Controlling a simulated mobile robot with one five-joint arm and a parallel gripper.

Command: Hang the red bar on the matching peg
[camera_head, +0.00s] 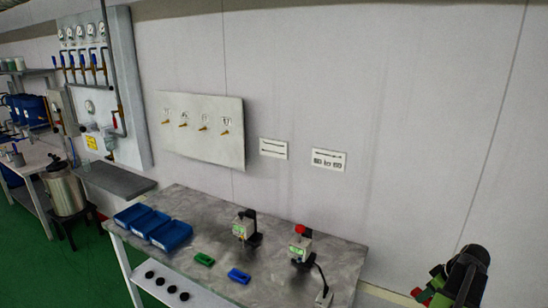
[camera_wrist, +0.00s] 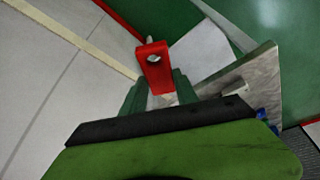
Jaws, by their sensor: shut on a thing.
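The red bar (camera_wrist: 154,72) shows in the wrist view as a flat red piece with a round hole near its upper end. My gripper (camera_wrist: 160,90) is shut on its lower part, with a green finger on each side. In the head view my gripper (camera_head: 437,292) is at the lower right, with small bits of red at its tip. The pale peg board (camera_head: 240,150) is on the wall left of centre, far from my gripper. It carries several brass-coloured pegs (camera_head: 203,129) in a row, with small dark markings above them. The markings are too small to read.
A grey workbench (camera_head: 190,265) stands below the board. Blue bins (camera_head: 170,234), small green (camera_head: 204,259) and blue (camera_head: 239,276) trays and two small devices (camera_head: 245,227) (camera_head: 300,244) are on it. Gauges and pipes (camera_head: 85,55) are on the left wall. The wall at right is bare.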

